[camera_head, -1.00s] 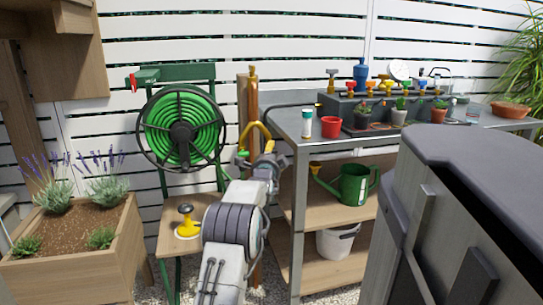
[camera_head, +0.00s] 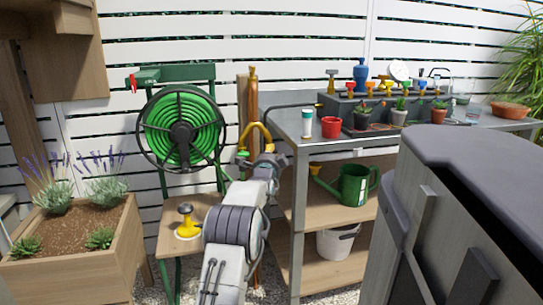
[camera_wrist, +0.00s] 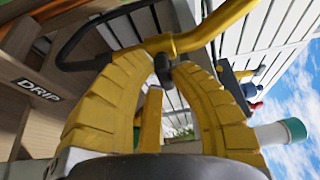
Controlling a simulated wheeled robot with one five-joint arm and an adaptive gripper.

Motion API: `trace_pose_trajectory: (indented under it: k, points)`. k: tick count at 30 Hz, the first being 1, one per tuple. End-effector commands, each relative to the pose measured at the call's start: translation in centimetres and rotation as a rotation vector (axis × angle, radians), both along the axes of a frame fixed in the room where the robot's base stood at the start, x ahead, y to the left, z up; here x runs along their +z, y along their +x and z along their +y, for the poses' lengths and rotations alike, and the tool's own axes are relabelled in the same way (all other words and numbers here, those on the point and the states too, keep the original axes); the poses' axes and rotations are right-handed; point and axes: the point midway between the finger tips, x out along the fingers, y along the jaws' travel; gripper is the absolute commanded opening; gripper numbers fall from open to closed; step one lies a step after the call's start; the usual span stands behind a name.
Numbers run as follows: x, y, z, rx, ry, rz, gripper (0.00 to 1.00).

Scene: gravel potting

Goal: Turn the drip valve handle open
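In the wrist view, a smooth, bent yellow bar (camera_wrist: 202,36), which looks like the drip valve handle, crosses just beyond my fingertips. A short dark piece shows between the tips. My gripper (camera_wrist: 163,68) has ridged yellow fingers that arch inward and close in on it; the exact contact is partly hidden. A "DRIP" label (camera_wrist: 39,90) is on a wooden surface at the left. In the head view, my gripper (camera_head: 257,130) is at the wooden post (camera_head: 242,100) with the copper pipe, between the hose reel and the bench. The valve is too small there to tell its angle.
A green hose reel (camera_head: 182,128) stands left of my arm, above a small stool (camera_head: 171,240) with a yellow-based object. The grey potting bench (camera_head: 295,145) with pots and a green watering can (camera_head: 355,185) is close on the right. A planter (camera_head: 75,265) stands at far left.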

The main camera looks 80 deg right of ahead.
Motion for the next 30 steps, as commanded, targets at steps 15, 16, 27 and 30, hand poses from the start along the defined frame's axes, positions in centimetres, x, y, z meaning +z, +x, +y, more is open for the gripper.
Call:
trace_pose_trajectory:
  k: [15, 16, 27, 30]
  points:
    - [-0.62, -0.02, -0.03, -0.002, -0.034, 0.084, 0.00]
    - [-0.62, -0.02, -0.03, -0.003, -0.044, 0.107, 0.00]
    - [-0.07, 0.08, -0.06, -0.012, -0.100, 0.247, 0.00]
    - [-0.06, 0.10, -0.06, -0.011, -0.100, 0.246, 0.00]
